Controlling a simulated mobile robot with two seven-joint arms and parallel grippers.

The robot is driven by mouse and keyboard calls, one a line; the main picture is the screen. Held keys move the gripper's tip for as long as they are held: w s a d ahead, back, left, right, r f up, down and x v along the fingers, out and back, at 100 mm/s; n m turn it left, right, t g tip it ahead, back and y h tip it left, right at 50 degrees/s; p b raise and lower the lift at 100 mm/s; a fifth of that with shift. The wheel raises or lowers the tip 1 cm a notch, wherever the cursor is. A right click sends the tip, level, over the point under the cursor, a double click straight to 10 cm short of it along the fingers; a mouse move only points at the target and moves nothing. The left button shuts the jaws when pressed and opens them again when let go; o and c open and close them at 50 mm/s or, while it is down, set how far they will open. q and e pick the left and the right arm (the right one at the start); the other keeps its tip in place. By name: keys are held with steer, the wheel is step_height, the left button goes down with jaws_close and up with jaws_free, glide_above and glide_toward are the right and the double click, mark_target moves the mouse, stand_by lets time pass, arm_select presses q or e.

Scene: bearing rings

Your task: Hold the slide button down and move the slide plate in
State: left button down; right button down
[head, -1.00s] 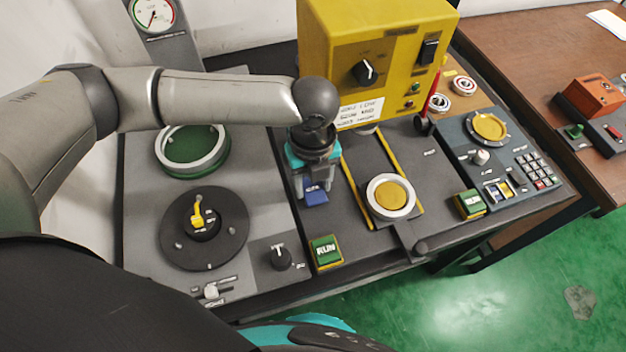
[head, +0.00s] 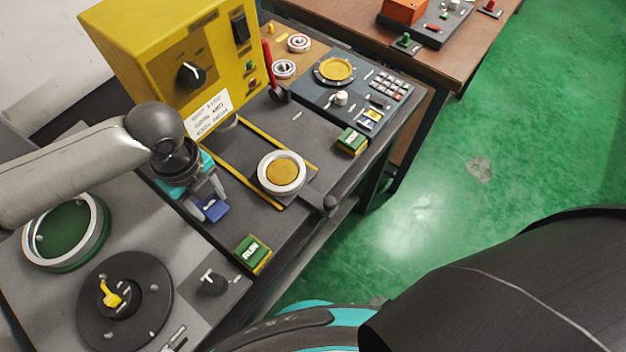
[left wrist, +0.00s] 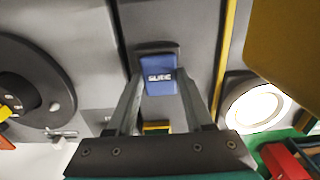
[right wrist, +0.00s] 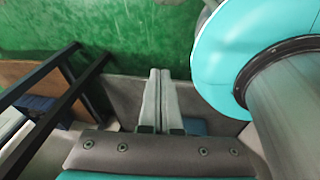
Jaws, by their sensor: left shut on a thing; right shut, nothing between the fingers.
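The blue slide button (head: 211,207) is on the dark panel left of the yellow rails. My left gripper (head: 206,200) is over it from above. In the left wrist view its fingers (left wrist: 158,88) stand at both sides of the button (left wrist: 160,77), closed on it. How far the button is pressed is hard to see. The slide plate (head: 302,196) lies at the front end of the rails, with a silver ring (head: 282,160) around a yellow disc on it and a knobbed handle (head: 328,205) at its front. My right gripper (right wrist: 160,75) is shut and empty, above the floor.
The yellow press box (head: 165,62) stands behind the rails. Green RUN buttons (head: 252,252) (head: 351,140) sit at the panel's front edge. A dial plate (head: 125,300) is at lower left. A keypad panel (head: 388,85) is at the right. Open green floor lies in front.

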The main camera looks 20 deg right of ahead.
mark_target(303, 181)
arm_select(q)
steer(key=shift+s+f, duration=0.15)
steer(key=shift+s, duration=0.1)
arm_select(e)
steer(key=w+d+r+n+t, duration=0.4)
steer(key=w+d+r+n, duration=0.2)
steer(key=w+r+n, duration=0.15)
steer(key=w+r+n+t+y, duration=0.25)
steer(key=w+r+n, duration=0.25)
steer(key=r+n, duration=0.45)
steer(key=w+r+n+t+y, duration=0.2)
steer(key=w+r+n+y, duration=0.15)
steer(key=r+n, duration=0.6)
steer(key=s+a+r+n+g+y, duration=0.15)
steer(key=a+r+n+y, duration=0.45)
steer(key=r+n, duration=0.6)
steer(key=shift+n+g+h, duration=0.3)
steer(key=shift+n, duration=0.55)
steer(key=x, duration=1.5)
steer(key=shift+s+a, duration=0.15)
steer(key=shift+a, duration=0.3)
